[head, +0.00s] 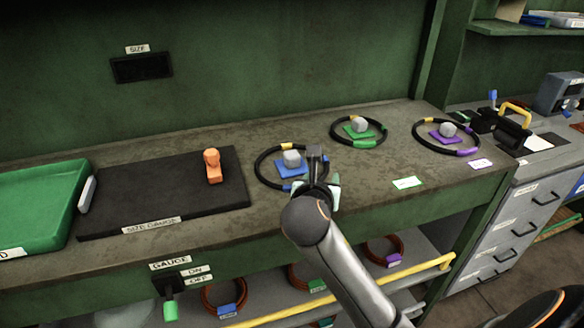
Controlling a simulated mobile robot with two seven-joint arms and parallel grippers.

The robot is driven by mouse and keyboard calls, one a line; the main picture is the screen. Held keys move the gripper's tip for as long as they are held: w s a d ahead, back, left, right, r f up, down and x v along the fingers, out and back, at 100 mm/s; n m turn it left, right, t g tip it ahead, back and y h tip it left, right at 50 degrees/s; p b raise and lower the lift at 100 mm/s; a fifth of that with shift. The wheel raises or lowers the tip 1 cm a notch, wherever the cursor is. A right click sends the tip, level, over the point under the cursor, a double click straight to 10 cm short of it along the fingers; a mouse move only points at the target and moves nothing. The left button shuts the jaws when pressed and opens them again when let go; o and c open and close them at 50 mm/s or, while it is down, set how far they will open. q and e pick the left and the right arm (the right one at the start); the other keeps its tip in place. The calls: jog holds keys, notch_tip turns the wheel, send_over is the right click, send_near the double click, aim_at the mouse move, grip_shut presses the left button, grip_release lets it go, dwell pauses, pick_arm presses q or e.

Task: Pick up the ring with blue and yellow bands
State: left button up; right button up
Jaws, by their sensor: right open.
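The ring with blue and yellow bands (257,168) is a black loop lying on the bench in the head view. Its yellow band is at the far side and its blue band at the near side. It lies around a blue square (292,171) with a grey block (292,158) on it. My right gripper (318,172) is open over the ring's right side and hides that part. I cannot tell whether it touches the ring. My left gripper is out of view.
A green-and-yellow ring (333,129) and a purple-and-yellow ring (416,136) lie to the right, each around a grey block. A dark gauge board (130,205) with an orange piece (212,165) and a green tray (40,190) are left. A yellow rail (400,273) runs below.

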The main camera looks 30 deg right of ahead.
aim_at(328, 168)
jog(key=shift+b+x, duration=0.45)
jog(key=shift+x, duration=2.6)
jog(key=shift+s+d+r, duration=0.1)
jog(key=shift+s+d, duration=0.05)
grip_shut()
